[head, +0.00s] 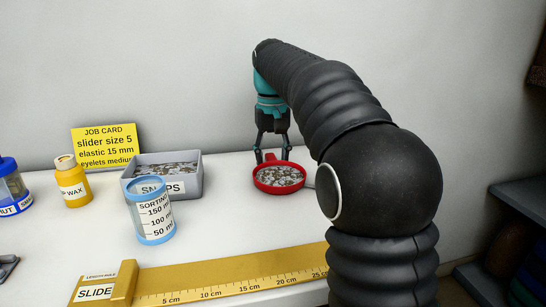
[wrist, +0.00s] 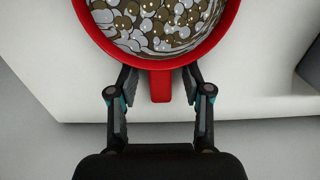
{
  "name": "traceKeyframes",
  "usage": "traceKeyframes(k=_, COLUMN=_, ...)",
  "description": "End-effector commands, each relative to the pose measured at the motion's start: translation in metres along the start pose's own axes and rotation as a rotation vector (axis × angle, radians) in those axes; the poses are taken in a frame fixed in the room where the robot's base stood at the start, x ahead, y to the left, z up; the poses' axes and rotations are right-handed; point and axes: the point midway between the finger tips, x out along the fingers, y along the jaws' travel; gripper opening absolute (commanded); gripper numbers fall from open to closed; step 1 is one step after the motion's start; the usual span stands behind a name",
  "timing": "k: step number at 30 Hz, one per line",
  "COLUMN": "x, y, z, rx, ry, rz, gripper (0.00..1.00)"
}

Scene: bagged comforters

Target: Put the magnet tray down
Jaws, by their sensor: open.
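The magnet tray is a round red dish (head: 279,188) filled with shiny metal snaps, resting on the white bench toward the back wall. In the wrist view its red rim and short handle (wrist: 161,86) show, with the far part of the dish cut off by the frame. My gripper (head: 272,158) is over the back edge of the tray. In the wrist view my gripper (wrist: 160,82) is open, with one finger on each side of the handle and a visible gap on both sides.
A grey SNAPS bin (head: 190,183) stands left of the tray, with a blue-rimmed SORTING cup (head: 150,215) in front. A yellow wax bottle (head: 72,182), job card (head: 104,146) and blue-lidded jar (head: 12,190) are farther left. A gold length ruler (head: 215,280) lies along the front.

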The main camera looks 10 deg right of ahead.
Motion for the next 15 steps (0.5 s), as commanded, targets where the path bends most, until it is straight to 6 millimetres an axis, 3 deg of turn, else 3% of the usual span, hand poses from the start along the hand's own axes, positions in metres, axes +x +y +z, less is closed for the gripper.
traceKeyframes(k=5, x=-0.006, y=0.000, z=0.000, rx=0.000, ry=0.001, rz=0.000, gripper=0.49)
traceKeyframes(k=15, x=-0.053, y=0.000, z=-0.001, rx=0.000, ry=0.003, rz=0.000, gripper=0.49)
